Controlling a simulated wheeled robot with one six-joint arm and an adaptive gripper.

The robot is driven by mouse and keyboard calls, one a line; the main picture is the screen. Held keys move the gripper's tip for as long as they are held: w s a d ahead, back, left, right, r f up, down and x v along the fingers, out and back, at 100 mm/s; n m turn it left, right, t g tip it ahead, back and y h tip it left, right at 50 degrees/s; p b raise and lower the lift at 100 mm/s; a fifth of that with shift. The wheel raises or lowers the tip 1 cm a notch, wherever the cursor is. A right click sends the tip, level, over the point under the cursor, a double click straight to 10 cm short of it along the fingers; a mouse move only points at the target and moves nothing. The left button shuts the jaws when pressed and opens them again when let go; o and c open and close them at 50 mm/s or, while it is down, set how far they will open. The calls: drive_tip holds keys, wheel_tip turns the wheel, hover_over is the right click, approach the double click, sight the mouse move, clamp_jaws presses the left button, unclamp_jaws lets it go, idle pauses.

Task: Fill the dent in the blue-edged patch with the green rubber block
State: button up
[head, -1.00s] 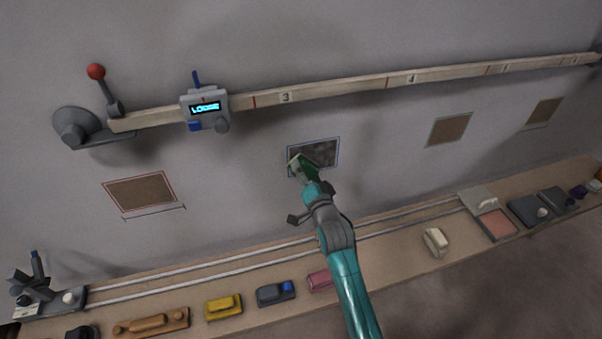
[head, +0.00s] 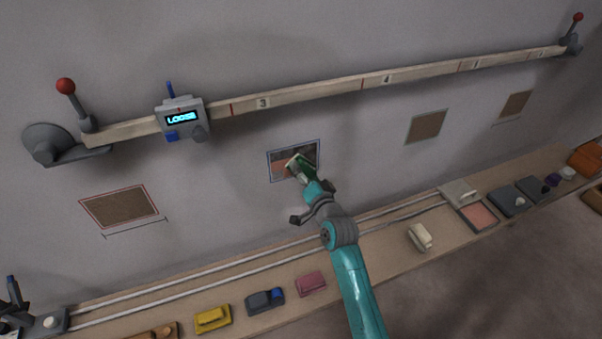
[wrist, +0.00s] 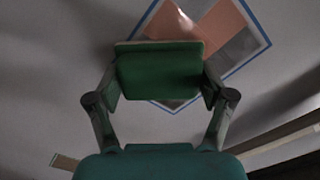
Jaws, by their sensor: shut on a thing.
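The blue-edged patch (head: 279,165) is on the wall below the beam. It is partly salmon and partly dark grey; the wrist view shows a salmon band across the patch (wrist: 227,22) with grey beside it. My gripper (head: 301,176) is shut on the green rubber block (head: 303,162) in front of the patch. In the wrist view the green block (wrist: 158,76) lies across the jaws, its far edge over the lower left of the patch. I cannot tell whether it touches the wall. The block and gripper hide part of the patch.
A beam (head: 320,92) with a slider reading LOOSE (head: 182,119) runs above. A red-edged patch (head: 119,206) is left, a green-edged one (head: 426,126) right. The shelf (head: 380,255) below holds a salmon tray (head: 478,216), a cream block (head: 420,236) and several coloured tools.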

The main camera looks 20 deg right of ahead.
sight(318, 150)
drive_tip(key=shift+d, duration=2.8)
drive_tip(key=shift+r, duration=0.9)
drive_tip(key=shift+a+r, duration=0.2)
drive_tip(key=shift+a, duration=1.35)
drive_tip(key=shift+a+f, duration=0.2)
drive_tip(key=shift+a, duration=5.6)
drive_tip(key=shift+w+r, duration=0.1)
drive_tip(key=shift+r, duration=0.85)
drive_tip(key=shift+d, duration=7.35)
